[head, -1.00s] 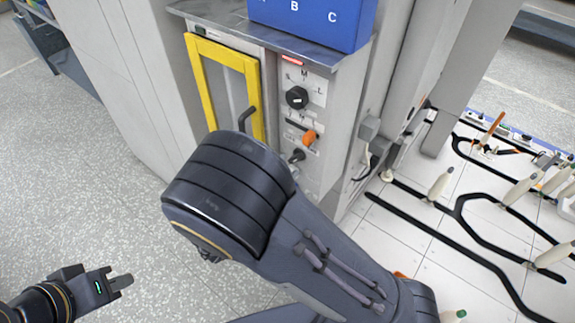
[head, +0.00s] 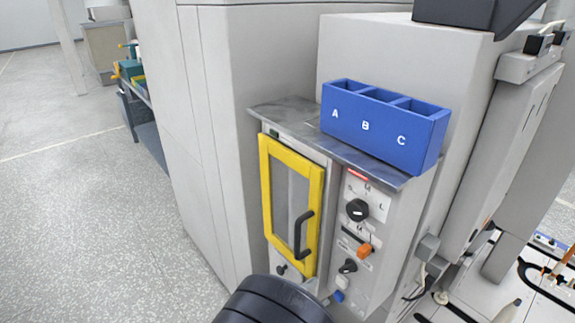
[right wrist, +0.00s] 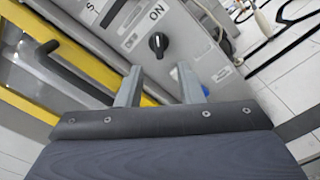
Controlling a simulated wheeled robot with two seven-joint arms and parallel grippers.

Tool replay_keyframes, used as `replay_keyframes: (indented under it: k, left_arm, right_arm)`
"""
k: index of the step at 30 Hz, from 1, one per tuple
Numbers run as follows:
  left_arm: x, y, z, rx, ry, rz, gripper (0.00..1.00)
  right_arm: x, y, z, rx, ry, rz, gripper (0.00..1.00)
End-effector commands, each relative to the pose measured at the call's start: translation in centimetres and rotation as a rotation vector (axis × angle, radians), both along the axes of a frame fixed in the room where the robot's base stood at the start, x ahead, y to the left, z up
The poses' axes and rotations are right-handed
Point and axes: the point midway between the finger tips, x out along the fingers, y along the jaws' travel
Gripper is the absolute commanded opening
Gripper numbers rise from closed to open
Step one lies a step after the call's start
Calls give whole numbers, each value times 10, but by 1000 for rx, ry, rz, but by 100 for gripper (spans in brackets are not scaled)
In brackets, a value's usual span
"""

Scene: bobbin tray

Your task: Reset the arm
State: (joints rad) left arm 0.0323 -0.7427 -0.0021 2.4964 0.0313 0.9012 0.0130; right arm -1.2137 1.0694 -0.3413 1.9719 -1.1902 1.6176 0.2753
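My right arm (head: 275,302) shows only as a dark rounded link at the bottom of the head view, and it hides part of the floor and the cabinet's foot. My right gripper (right wrist: 160,76) shows in the right wrist view with its two grey fingers apart and nothing between them. It is in front of the control panel, near a black knob (right wrist: 158,45) marked ON. A blue knob lies partly behind the right finger. My left gripper is not in view.
A cabinet has a yellow-framed door (head: 265,205) that looks closed, with a black handle. A blue tray (head: 383,138) marked A, B, C stands on top. Open floor (head: 90,210) lies left.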

Motion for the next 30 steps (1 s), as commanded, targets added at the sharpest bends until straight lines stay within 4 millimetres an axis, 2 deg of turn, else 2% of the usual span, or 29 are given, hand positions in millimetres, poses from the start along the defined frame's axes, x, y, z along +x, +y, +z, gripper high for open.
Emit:
replay_keyframes:
  k: [2, 5, 9, 13, 17, 21, 27, 30]
  left_arm:
    - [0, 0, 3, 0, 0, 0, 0]
    - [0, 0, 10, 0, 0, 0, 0]
    - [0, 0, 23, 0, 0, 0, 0]
    - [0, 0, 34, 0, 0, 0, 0]
    - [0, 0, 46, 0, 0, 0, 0]
    - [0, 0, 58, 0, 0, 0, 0]
    - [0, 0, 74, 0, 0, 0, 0]
    - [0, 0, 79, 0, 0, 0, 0]
  right_arm:
    - [-1, -12, 3, 46, 23, -43, 34]
    - [-9, -41, 8, 179, 88, -159, 34]
    - [-36, -93, 11, 490, 203, -398, 34]
    - [-70, -122, 16, 819, 263, -601, 34]
    - [-101, -135, 28, 1154, 256, -762, 34]
    - [-126, -136, 49, 1512, 169, -887, 34]
    - [-143, -133, 91, 1963, -95, -954, 34]
    - [-146, -132, 109, 2116, -239, -945, 34]
